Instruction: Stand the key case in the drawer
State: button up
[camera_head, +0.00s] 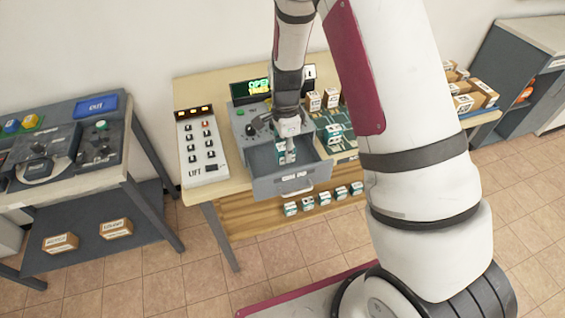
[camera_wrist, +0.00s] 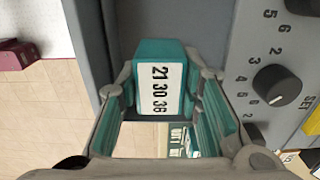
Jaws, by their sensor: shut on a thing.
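The key case (camera_wrist: 158,88) is a teal block with a white label reading 21 30 36. My gripper (camera_wrist: 160,78) is shut on it, one finger on each side. In the head view my gripper (camera_head: 288,130) points down over the open grey drawer (camera_head: 296,183). The case hangs roughly upright below it, within the drawer's outline. Whether its lower end touches the drawer floor is hidden. In the wrist view a grey wall (camera_wrist: 95,40), likely the drawer's, lies close to the case.
The grey machine with a dial (camera_wrist: 275,85) stands behind the drawer, under a lit OPEN sign (camera_head: 259,86). A white LIFT panel (camera_head: 203,148) is on the left. Small teal-and-white cases (camera_head: 308,203) line a lower shelf. Cartons (camera_head: 331,97) stand right of the machine.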

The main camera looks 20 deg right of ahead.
jog(key=shift+f+p, duration=0.35)
jog(key=shift+f, duration=2.15)
jog(key=shift+d+f, duration=0.1)
jog(key=o, duration=1.2)
